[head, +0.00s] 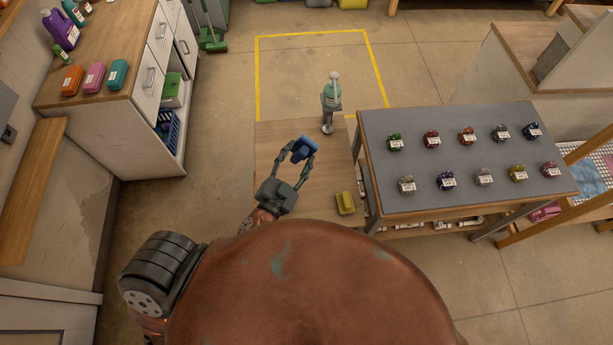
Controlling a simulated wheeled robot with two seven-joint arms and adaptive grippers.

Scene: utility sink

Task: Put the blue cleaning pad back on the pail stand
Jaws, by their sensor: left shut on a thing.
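The blue cleaning pad (305,148) is between the fingertips of my left gripper (301,151), which is shut on it. The gripper and pad are over a light wooden top (272,140) left of the grey table. I cannot tell whether the pad touches this top. A yellow pad (345,203) lies on the same top, to the right of and nearer than the gripper. No part is clearly recognisable as a pail stand; the wooden top may be it. My right gripper is not in view.
The grey table (465,157) holds several small labelled items. A cabinet (115,70) at left carries bottles and coloured boxes. Floor between cabinet and wooden top is clear.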

